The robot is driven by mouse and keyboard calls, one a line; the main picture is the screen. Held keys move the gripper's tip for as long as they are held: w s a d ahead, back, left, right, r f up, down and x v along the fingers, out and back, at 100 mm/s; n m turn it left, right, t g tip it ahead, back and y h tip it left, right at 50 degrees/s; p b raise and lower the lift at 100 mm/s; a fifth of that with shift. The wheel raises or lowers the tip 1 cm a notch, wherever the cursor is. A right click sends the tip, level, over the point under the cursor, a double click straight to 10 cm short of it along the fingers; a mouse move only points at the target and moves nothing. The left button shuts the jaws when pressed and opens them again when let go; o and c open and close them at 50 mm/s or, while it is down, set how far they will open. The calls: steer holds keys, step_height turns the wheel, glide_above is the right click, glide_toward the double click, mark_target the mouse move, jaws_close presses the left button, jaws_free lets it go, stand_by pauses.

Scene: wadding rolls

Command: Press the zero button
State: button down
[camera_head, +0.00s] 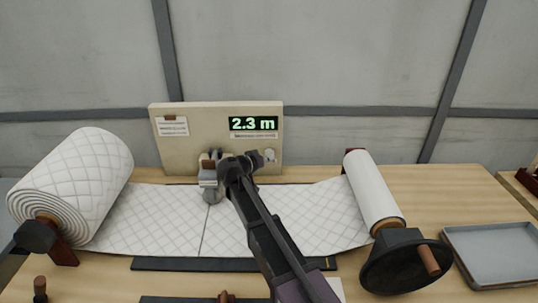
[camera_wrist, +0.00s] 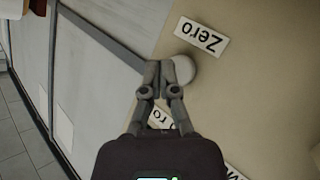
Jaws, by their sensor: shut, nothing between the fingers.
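The zero button is a pale round knob (camera_wrist: 186,70) beside a "Zero" label (camera_wrist: 202,36) in the wrist view. In the head view the button (camera_head: 269,154) shows at the lower right of a cream panel (camera_head: 205,125). My gripper (camera_wrist: 160,67) is shut and empty. Its fingertips overlap the button's left edge in the wrist view; I cannot tell whether they touch it. In the head view my gripper (camera_head: 260,159) is just left of the button, in front of the panel. The panel's display (camera_head: 253,123) reads 2.3 m.
Quilted wadding (camera_head: 150,220) runs across the table from a thick roll (camera_head: 80,180) at left to a narrower roll (camera_head: 373,190) at right. A crank wheel (camera_head: 400,268) stands at front right. A metal counter device (camera_head: 209,180) stands left of my gripper.

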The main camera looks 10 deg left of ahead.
steer(key=shift+w, duration=0.15)
steer(key=shift+w+a, duration=0.15)
steer(key=shift+w, duration=0.15)
steer(key=shift+w+a, duration=0.1)
steer(key=shift+w, duration=0.35)
stand_by(1.4)
steer(key=shift+s, duration=0.15)
stand_by(0.3)
steer(key=shift+s+d, duration=0.25)
steer(key=shift+s, duration=0.5)
steer(key=shift+s, duration=0.15)
steer(key=shift+s+d, duration=0.2)
steer(key=shift+s, duration=0.55)
steer(key=shift+s+d, duration=0.2)
steer(key=shift+s, duration=0.55)
steer(key=shift+s+d, duration=0.2)
steer(key=shift+s, duration=0.55)
